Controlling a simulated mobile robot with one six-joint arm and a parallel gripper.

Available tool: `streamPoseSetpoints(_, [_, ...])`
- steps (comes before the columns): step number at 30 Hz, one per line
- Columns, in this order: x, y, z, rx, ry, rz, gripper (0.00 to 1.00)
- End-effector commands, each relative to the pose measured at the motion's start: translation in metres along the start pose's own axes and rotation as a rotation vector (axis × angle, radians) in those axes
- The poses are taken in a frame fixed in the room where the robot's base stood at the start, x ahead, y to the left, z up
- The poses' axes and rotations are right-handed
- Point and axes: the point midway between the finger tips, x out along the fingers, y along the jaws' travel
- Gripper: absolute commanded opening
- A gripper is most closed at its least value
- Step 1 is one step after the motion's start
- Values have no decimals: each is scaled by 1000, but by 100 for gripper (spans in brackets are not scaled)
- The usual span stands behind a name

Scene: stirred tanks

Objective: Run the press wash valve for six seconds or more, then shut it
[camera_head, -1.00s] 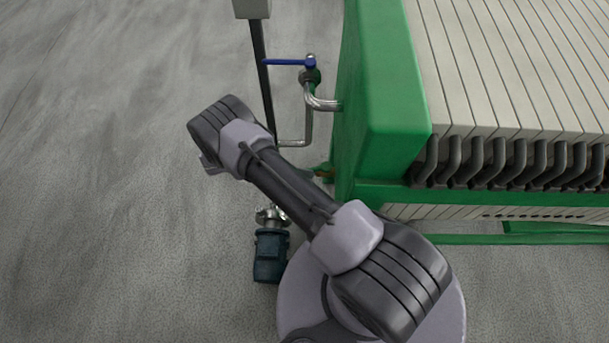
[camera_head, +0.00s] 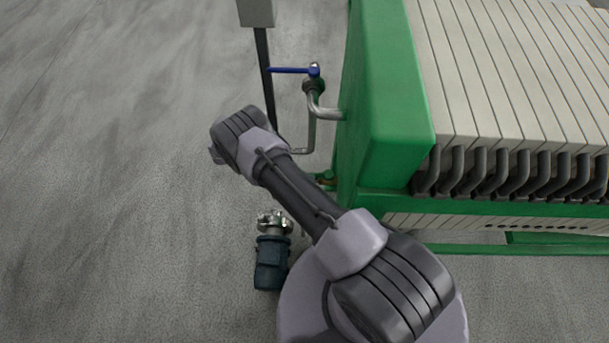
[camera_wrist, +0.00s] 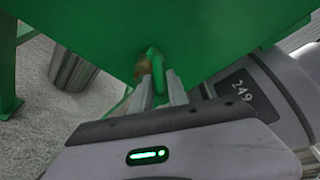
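A valve with a blue lever (camera_head: 292,70) stands on a bent steel pipe (camera_head: 325,112) beside the green end of the press (camera_head: 385,85). The lever points left, across the pipe's upright run. A small green and brass fitting (camera_head: 325,180) shows low beside the press, partly behind my arm. The gripper is hidden under my arm in the head view.
A grey post with a box (camera_head: 256,12) stands left of the blue-lever valve. Hooked black handles (camera_head: 480,170) line the press side. The floor at left is clear.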

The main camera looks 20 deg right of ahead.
Motion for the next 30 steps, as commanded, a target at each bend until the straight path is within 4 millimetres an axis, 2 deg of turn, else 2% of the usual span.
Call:
streamPoseSetpoints(10, [-1,-3,2,0,0,1,23])
streamPoseSetpoints(16, [-10,-35,22,2,1,1,23])
streamPoseSetpoints(30, [53,-109,-54,-4,-3,-2,23])
